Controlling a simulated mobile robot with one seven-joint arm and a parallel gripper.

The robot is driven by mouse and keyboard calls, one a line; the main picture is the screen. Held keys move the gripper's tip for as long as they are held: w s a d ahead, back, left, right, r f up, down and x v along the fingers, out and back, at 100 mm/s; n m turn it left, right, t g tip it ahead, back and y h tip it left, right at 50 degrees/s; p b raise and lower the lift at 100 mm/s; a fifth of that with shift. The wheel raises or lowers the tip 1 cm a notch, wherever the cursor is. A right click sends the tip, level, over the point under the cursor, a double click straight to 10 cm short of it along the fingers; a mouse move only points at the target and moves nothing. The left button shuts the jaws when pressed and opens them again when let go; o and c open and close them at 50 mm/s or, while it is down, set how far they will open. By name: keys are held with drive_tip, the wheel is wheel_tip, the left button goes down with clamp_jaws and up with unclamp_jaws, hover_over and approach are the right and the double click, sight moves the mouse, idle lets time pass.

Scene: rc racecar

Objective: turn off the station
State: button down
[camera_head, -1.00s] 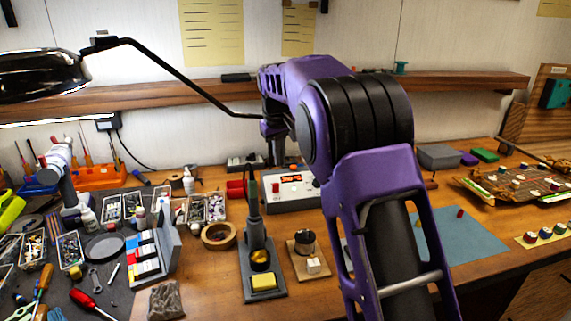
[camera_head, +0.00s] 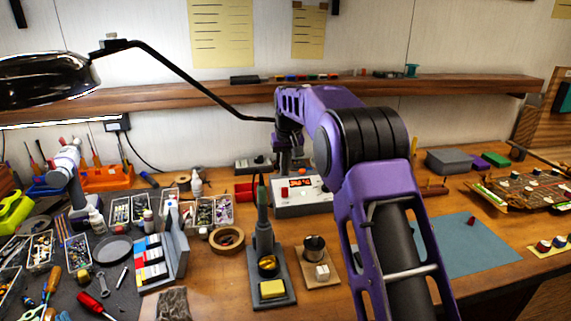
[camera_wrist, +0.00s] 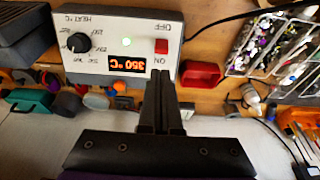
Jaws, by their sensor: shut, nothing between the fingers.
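The station is a pale box (camera_head: 304,207) with a lit orange display, standing at the back of the bench in the head view. In the wrist view its front panel (camera_wrist: 110,22) appears upside down. My gripper (camera_wrist: 160,74) is shut and empty. Its tips appear just below the red switch, on the ON side; contact cannot be told. The head view hides the fingertips.
A soldering iron in its stand (camera_head: 265,262) and a tape roll (camera_head: 227,239) sit in front of the station. A red bin (camera_wrist: 200,74) is beside it. Part trays (camera_head: 213,212) lie left. A wooden shelf (camera_head: 450,85) runs behind. A blue mat (camera_head: 465,250) lies right.

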sight(285, 192)
drive_tip(key=shift+x, duration=2.7)
drive_tip(key=shift+b, duration=0.3)
